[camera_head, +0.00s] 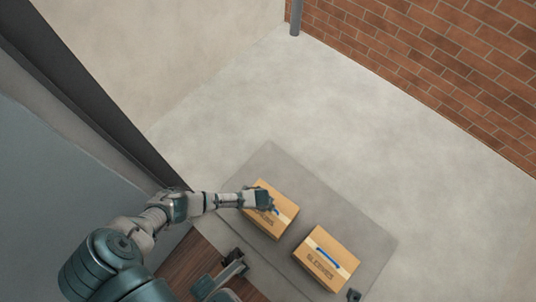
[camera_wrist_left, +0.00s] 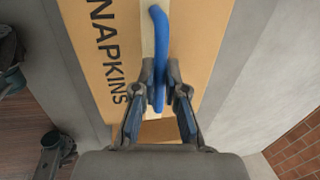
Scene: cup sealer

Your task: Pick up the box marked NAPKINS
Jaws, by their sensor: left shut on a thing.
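The box marked NAPKINS (camera_head: 262,222) is a tan cardboard box with a pale strip of tape and a blue handle on top. It lies on the grey surface in the head view. In the left wrist view its top face (camera_wrist_left: 115,45) fills the upper left, with the dark lettering readable. My left gripper (camera_wrist_left: 160,92) is shut on the blue handle (camera_wrist_left: 160,32), its two fingers on either side. In the head view my left gripper (camera_head: 268,206) covers part of the handle and box top. I cannot tell whether the box is lifted.
A second tan box (camera_head: 325,262) with a blue handle lies just right of the NAPKINS box, with a narrow gap between. Both are on a grey mat or platform (camera_head: 345,225). Brown wood (camera_head: 190,268) shows at lower left. Pale floor beyond is clear up to a brick wall (camera_head: 455,55).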

